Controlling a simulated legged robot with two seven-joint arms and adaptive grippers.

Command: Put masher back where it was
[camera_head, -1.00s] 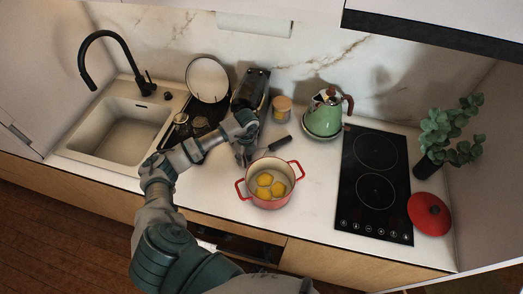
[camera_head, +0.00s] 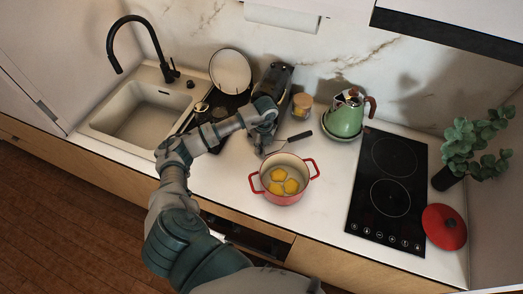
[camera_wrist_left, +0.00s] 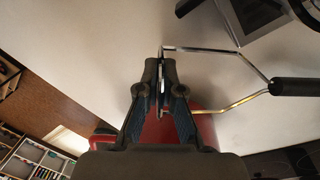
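The masher (camera_head: 302,137) has a black handle and a bent metal wire. In the head view it is at the counter's middle, behind the pot, with its handle to the right. In the wrist view its black handle (camera_wrist_left: 295,87) is at the right and its wires run left to the fingertips. My left gripper (camera_head: 261,150) is at the masher's metal end. In the wrist view the left gripper's fingers (camera_wrist_left: 161,65) are close together with a thin metal part between them. Whether the masher touches the counter is unclear. My right gripper is not in view.
A red pot (camera_head: 283,196) with yellow pieces stands just in front. A green kettle (camera_head: 344,120), a jar (camera_head: 302,106) and a dark appliance (camera_head: 275,80) stand behind. The cooktop (camera_head: 388,190) and red lid (camera_head: 444,228) are right; the sink (camera_head: 140,118) is left.

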